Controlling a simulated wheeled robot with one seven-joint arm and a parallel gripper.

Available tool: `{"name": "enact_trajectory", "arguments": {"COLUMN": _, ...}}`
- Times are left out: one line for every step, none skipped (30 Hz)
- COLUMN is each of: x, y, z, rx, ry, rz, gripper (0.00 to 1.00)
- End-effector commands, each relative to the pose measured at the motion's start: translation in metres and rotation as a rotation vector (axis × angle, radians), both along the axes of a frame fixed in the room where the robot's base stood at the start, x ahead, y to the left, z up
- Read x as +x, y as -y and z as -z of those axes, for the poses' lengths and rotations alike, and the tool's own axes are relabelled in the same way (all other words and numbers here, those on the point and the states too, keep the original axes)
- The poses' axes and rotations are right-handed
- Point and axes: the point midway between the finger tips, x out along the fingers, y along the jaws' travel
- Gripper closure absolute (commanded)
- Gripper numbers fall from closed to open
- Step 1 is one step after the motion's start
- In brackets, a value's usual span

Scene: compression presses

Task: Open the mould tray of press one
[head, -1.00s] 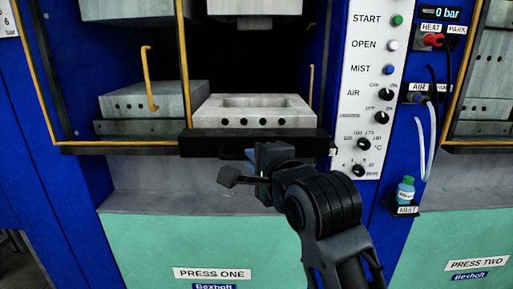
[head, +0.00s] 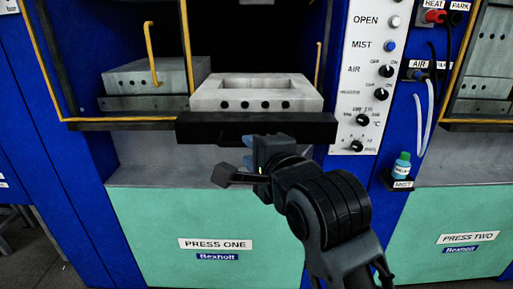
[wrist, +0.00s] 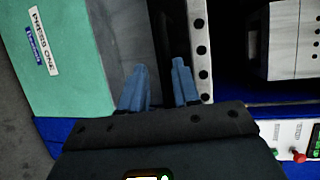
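The mould tray (head: 211,100) of press one is a pale grey block with a rectangular cavity and a row of round holes in its front face. It sits behind a wide black front bar (head: 205,130), which stands out from the press frame. My gripper (head: 262,142) is at the middle of this bar. In the wrist view its blue fingers (wrist: 160,88) stand on either side of the dark bar with a gap between them, and seem shut on it. The exact contact is hidden. The tray's holed face also shows there (wrist: 202,50).
A control panel (head: 367,75) with buttons and knobs stands close to the right of the tray. A small blue bottle (head: 402,166) rests on a shelf farther right. A yellow-framed guard (head: 120,121) is at left.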

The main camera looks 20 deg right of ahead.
Motion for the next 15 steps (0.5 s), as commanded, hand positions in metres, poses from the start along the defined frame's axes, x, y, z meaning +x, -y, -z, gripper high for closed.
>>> {"name": "enact_trajectory", "arguments": {"x": 0.0, "y": 0.0, "z": 0.002, "rx": -0.001, "ry": -0.005, "rz": -0.002, "gripper": 0.69}}
{"name": "enact_trajectory", "arguments": {"x": 0.0, "y": 0.0, "z": 0.002, "rx": -0.001, "ry": -0.004, "rz": 0.0, "gripper": 0.66}}
{"name": "enact_trajectory", "arguments": {"x": 0.0, "y": 0.0, "z": 0.001, "rx": -0.001, "ry": -0.003, "rz": 0.001, "gripper": 0.63}}
{"name": "enact_trajectory", "arguments": {"x": 0.0, "y": 0.001, "z": 0.001, "rx": -0.002, "ry": -0.002, "rz": 0.002, "gripper": 0.62}}
{"name": "enact_trajectory", "arguments": {"x": 0.0, "y": 0.001, "z": 0.0, "rx": -0.002, "ry": 0.0, "rz": 0.003, "gripper": 0.62}}
{"name": "enact_trajectory", "arguments": {"x": 0.0, "y": 0.002, "z": 0.0, "rx": -0.002, "ry": 0.001, "rz": 0.004, "gripper": 0.62}}
{"name": "enact_trajectory", "arguments": {"x": 0.0, "y": 0.002, "z": -0.001, "rx": -0.002, "ry": 0.002, "rz": 0.004, "gripper": 0.62}}
{"name": "enact_trajectory", "arguments": {"x": 0.0, "y": 0.002, "z": -0.001, "rx": -0.002, "ry": 0.003, "rz": 0.005, "gripper": 0.62}}
{"name": "enact_trajectory", "arguments": {"x": 0.0, "y": 0.002, "z": -0.002, "rx": -0.002, "ry": 0.004, "rz": 0.005, "gripper": 0.62}}
{"name": "enact_trajectory", "arguments": {"x": 0.0, "y": 0.003, "z": -0.002, "rx": -0.002, "ry": 0.004, "rz": 0.006, "gripper": 0.62}}
{"name": "enact_trajectory", "arguments": {"x": -0.001, "y": 0.003, "z": -0.002, "rx": -0.002, "ry": 0.005, "rz": 0.006, "gripper": 0.62}}
{"name": "enact_trajectory", "arguments": {"x": -0.003, "y": 0.003, "z": -0.002, "rx": -0.002, "ry": 0.005, "rz": 0.006, "gripper": 0.62}}
{"name": "enact_trajectory", "arguments": {"x": -0.005, "y": 0.003, "z": -0.002, "rx": -0.002, "ry": 0.005, "rz": 0.006, "gripper": 0.62}}
{"name": "enact_trajectory", "arguments": {"x": -0.008, "y": 0.004, "z": -0.003, "rx": -0.002, "ry": 0.005, "rz": 0.006, "gripper": 0.62}}
{"name": "enact_trajectory", "arguments": {"x": -0.013, "y": 0.004, "z": -0.004, "rx": -0.002, "ry": 0.005, "rz": 0.006, "gripper": 0.62}}
